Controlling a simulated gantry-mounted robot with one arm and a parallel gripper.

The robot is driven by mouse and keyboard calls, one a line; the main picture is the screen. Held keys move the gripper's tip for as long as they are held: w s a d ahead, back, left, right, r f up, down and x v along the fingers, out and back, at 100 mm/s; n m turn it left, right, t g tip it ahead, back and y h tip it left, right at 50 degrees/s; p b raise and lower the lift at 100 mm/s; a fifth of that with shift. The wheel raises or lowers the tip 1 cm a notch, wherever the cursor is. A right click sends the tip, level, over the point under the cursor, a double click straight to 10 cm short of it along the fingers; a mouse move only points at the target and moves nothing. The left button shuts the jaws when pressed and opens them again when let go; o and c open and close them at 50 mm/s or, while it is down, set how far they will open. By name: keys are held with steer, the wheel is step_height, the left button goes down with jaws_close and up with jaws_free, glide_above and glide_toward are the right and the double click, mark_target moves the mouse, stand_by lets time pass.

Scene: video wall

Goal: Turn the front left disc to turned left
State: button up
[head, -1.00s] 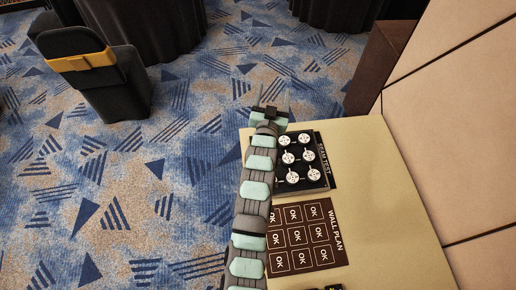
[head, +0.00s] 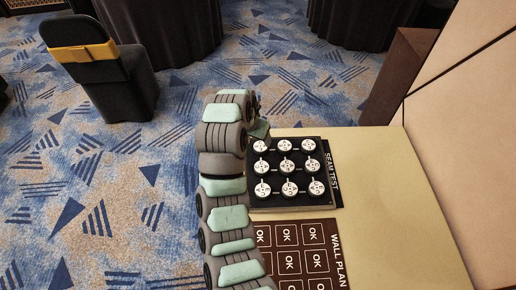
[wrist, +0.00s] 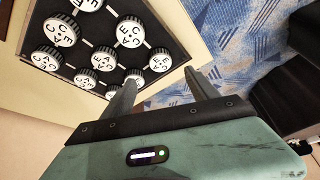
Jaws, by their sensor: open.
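The front left disc (head: 262,190) is a white-topped round knob with small dark marks, at the near left of a black board (head: 325,203) in the head view. Its turn is too fine to read. My gripper (wrist: 160,76) is open and empty in the wrist view, with several lettered discs beyond its fingers. One disc (wrist: 160,60) shows between the fingertips, apparently apart from them. I cannot tell which wrist-view disc is the front left one. In the head view my arm stands left of the board and its bend hides most of the gripper.
The other discs, such as the middle one (head: 286,168), stand close together in rows. A brown WALL PLAN card (head: 325,255) lies in front of the board. The cream tabletop (head: 385,200) is clear to the right, up to a beige panel (head: 470,120). A chair (head: 110,75) stands far left.

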mark_target(260, 147)
steer(key=b+x, duration=0.2)
steer(key=x, duration=0.6)
steer(key=shift+w+d+f, duration=0.1)
steer(key=shift+w+f, duration=0.05)
steer(key=shift+f, duration=0.25)
steer(key=shift+w+d+f, duration=0.1)
steer(key=shift+w+f, duration=0.15)
steer(key=shift+f, duration=0.25)
steer(key=shift+c, duration=0.2)
steer(key=c, duration=1.3)
